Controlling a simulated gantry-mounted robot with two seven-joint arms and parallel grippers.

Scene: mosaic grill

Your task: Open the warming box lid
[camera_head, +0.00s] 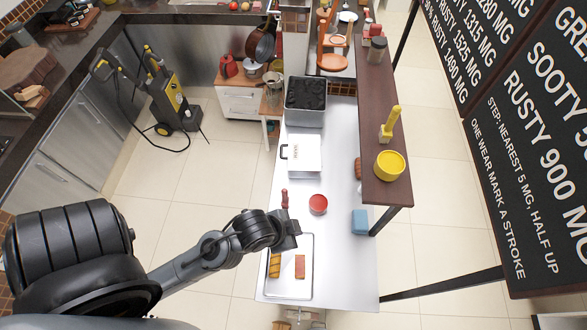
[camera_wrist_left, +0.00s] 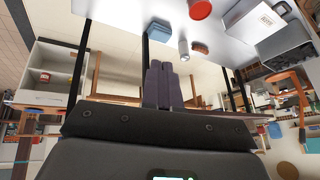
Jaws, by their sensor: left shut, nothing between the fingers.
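The white warming box (camera_head: 303,156) stands on the steel counter, with a dark handle (camera_head: 284,152) on its left side. Its flat lid looks closed. A white box that looks like the same one shows upside down at the top of the wrist view (camera_wrist_left: 255,18). My left gripper (camera_head: 293,228) is above the counter's near part, apart from the box and nearer to me. In the wrist view its fingers (camera_wrist_left: 162,82) are together with nothing between them. My right gripper is not in view.
A black-topped grill box (camera_head: 306,92) stands behind the warming box. A red bowl (camera_head: 318,204), a red-handled tool (camera_head: 284,199) and a blue block (camera_head: 359,222) lie nearer. A tray (camera_head: 308,240) with food is below my gripper. A raised dark shelf (camera_head: 384,110) runs along the right.

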